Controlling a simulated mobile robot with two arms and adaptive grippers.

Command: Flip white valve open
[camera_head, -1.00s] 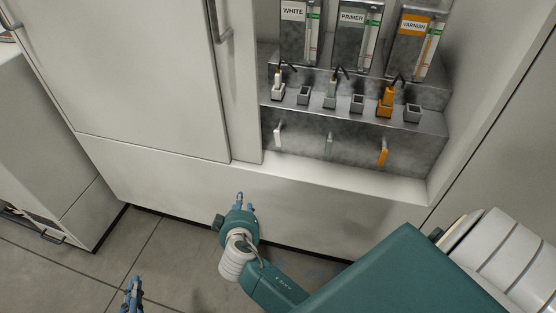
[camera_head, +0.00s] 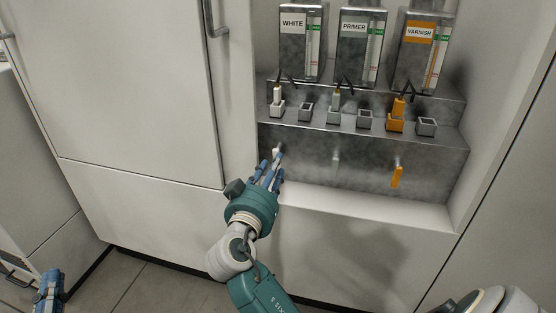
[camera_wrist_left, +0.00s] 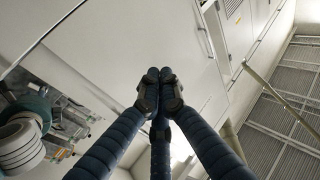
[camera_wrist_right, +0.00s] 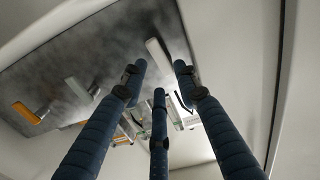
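The white valve (camera_head: 277,152) is a small white lever on the front of the grey metal dispenser block, under the WHITE tank (camera_head: 293,45). My right gripper (camera_head: 270,168) is at this lever, its fingers partly covering it in the head view. In the right wrist view the white valve (camera_wrist_right: 158,56) lies between the spread fingertips of the right gripper (camera_wrist_right: 159,72); I cannot tell whether they touch it. My left gripper (camera_head: 48,285) is low at the left edge of the head view, far from the valve. In the left wrist view the left gripper's fingertips (camera_wrist_left: 160,76) are together and empty.
The PRIMER valve (camera_head: 336,160) and the orange VARNISH valve (camera_head: 397,175) are to the right on the same block (camera_head: 365,150). Several small cups stand on the step above. A light ledge (camera_head: 400,212) runs below, with a cabinet door (camera_head: 120,90) at left.

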